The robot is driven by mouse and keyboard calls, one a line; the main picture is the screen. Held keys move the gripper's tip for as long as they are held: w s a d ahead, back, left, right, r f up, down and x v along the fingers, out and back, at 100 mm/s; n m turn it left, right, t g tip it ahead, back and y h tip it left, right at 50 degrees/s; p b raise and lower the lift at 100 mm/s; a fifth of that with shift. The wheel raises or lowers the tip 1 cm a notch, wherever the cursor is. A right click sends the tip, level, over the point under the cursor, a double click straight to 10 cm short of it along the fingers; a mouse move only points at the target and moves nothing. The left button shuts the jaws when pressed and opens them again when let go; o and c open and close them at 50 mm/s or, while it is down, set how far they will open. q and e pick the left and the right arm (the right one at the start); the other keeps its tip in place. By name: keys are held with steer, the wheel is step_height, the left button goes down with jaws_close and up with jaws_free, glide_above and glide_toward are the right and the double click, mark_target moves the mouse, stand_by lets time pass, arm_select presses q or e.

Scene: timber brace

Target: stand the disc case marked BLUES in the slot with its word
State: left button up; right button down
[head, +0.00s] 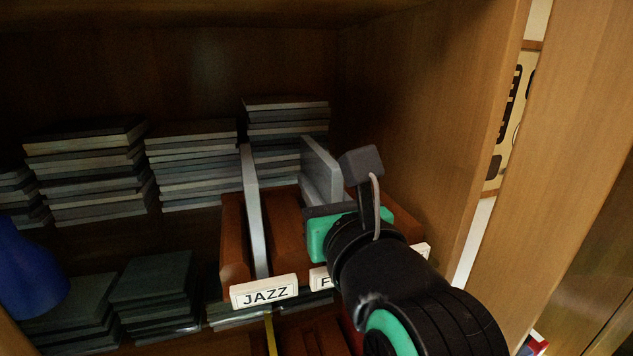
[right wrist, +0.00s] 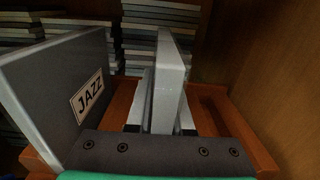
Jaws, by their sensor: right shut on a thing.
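My right gripper (head: 350,225) is shut on a thin grey disc case (head: 320,170), held upright over the brown wooden rack (head: 234,250). The held case shows edge-on between the fingers in the right wrist view (right wrist: 168,85); its word is not visible. I cannot tell whether its lower edge is inside a slot. Another grey case marked JAZZ (right wrist: 60,85) stands in the left slot, behind the JAZZ label (head: 265,292). A label starting with F (head: 320,280) is mostly hidden by my right arm, as is one further right (head: 424,252). My left gripper is not in view.
Stacks of cases (head: 95,170) line the back of the shelf, left of and behind the rack. The cabinet's right wall (head: 430,120) is close to the rack. A blue object (head: 28,270) stands at the left, and more stacks (head: 150,290) lie lower.

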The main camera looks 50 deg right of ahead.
stand_by(0.3)
steer(key=c, duration=0.7)
jaws_free()
steer(key=v, duration=1.1)
steer(key=shift+s+a+b, duration=0.15)
steer(key=shift+s+b, duration=0.15)
